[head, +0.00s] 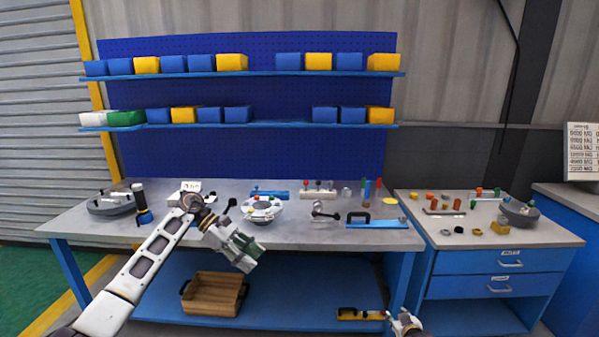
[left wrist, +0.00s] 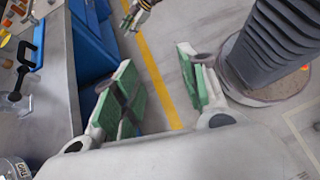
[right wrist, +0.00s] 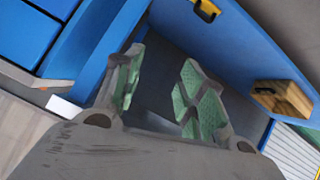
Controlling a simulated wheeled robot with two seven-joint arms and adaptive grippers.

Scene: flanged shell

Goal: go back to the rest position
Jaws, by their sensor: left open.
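My left gripper (head: 246,255) hangs in front of the workbench's front edge, below the tabletop level in the head view. Its green-padded fingers stand wide apart in the left wrist view (left wrist: 155,85), with nothing between them. My right gripper (head: 408,322) shows only in part at the bottom of the head view. In the right wrist view (right wrist: 160,85) its green-padded fingers are apart and empty, facing the blue lower shelf area. The light round flanged shell (head: 262,208) sits on the bench behind my left gripper, apart from it.
The workbench top (head: 330,236) holds a clamp (head: 322,210), a blue piece with a black handle (head: 376,220) and other parts. A wooden crate (head: 212,293) stands on the lower shelf. A drawer cabinet (head: 497,262) is at right. Floor is open between the bench and my base.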

